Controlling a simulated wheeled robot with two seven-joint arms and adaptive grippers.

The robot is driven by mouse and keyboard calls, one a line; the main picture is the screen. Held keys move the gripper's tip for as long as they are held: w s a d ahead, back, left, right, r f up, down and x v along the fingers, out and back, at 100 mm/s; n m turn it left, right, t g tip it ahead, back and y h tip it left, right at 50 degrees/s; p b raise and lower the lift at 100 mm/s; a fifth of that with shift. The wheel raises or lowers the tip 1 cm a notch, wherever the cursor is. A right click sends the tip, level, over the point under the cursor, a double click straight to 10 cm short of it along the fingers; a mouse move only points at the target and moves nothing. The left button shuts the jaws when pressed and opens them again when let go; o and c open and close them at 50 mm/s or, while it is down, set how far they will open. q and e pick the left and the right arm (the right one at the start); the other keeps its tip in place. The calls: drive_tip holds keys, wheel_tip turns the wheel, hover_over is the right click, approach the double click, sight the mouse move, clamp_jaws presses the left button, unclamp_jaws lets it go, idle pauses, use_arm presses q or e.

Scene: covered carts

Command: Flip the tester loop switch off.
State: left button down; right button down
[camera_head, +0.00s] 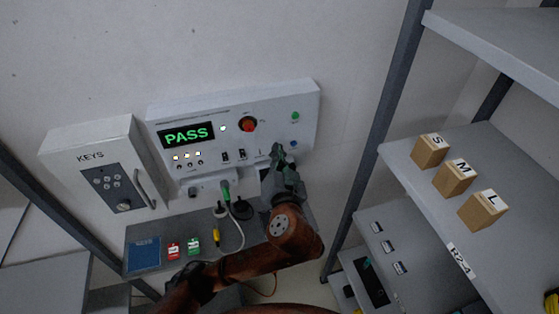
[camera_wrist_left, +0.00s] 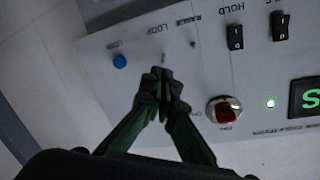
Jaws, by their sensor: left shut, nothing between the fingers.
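The tester (camera_head: 235,105) is a pale grey panel on the wall, with a green PASS display (camera_head: 186,135). Its loop switch (camera_wrist_left: 163,59) is a small thin metal lever below the LOOP label in the left wrist view. My left gripper (camera_wrist_left: 162,84) is shut and empty, its dark fingertips at or very near the lever's lower end; I cannot tell whether they touch. In the head view my left gripper (camera_head: 279,152) covers the loop switch's spot at the panel's lower right. The lever's tilt is hard to read. My right gripper is not in view.
Close by are the range lever (camera_wrist_left: 193,43), a blue button (camera_wrist_left: 119,61) and a lit red rocker (camera_wrist_left: 224,110). A green button (camera_head: 295,116) sits above. Cables hang below the panel. A KEYS box (camera_head: 92,155) is left; a shelf with wooden blocks (camera_head: 430,151) is right.

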use_arm(q)
drive_tip(key=shift+w+f, duration=0.1)
drive_tip(key=shift+w, duration=0.8)
